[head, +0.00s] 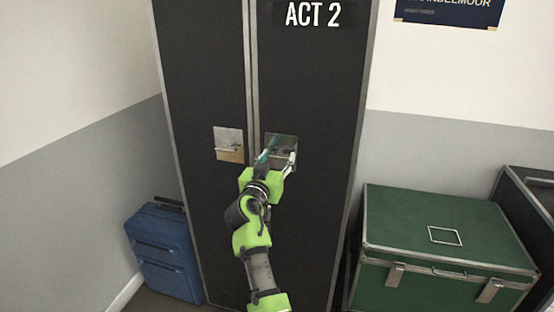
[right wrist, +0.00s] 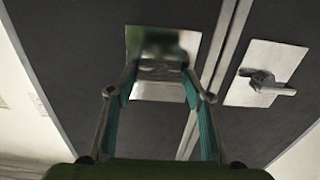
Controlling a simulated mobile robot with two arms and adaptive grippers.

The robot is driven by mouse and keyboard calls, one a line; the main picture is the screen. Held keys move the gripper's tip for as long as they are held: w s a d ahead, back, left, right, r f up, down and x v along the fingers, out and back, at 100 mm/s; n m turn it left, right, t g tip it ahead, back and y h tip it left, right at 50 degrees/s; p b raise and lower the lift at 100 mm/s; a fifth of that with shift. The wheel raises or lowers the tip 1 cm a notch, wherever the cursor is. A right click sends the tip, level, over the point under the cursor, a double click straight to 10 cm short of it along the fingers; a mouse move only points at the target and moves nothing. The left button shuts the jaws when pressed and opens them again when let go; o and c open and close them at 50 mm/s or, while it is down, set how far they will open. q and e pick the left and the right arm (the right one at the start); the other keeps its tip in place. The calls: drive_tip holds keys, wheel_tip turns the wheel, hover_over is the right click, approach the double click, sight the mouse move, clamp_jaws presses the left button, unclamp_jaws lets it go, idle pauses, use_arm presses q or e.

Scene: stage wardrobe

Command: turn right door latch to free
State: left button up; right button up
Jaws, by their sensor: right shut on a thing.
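The tall black wardrobe case has two doors with a vertical seam between them. My right gripper (head: 276,158) is at this plate, shut on the latch. In the right wrist view the plate (right wrist: 176,45) is at upper left, and the gripper's fingertips (right wrist: 160,73) are on either side of the grey latch handle. The handle is mostly hidden and its angle is hard to tell. My left gripper is not in view.
A blue suitcase (head: 164,250) stands left of the wardrobe. A green trunk (head: 440,235) stands right, with a dark case (head: 530,185) beyond it.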

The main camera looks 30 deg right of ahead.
drive_tip(key=shift+n, duration=1)
drive_tip(key=n, duration=0.2)
drive_tip(key=shift+r+n, duration=0.1)
drive_tip(key=shift+n, duration=0.2)
drive_tip(key=n+p, duration=0.1)
drive_tip(key=n, duration=0.3)
drive_tip(key=shift+r+n, duration=0.1)
drive_tip(key=shift+n, duration=0.2)
drive_tip(key=n+p, duration=0.2)
drive_tip(key=n, duration=0.2)
drive_tip(key=shift+n+p, duration=1.3)
drive_tip(key=shift+n, duration=1.2)
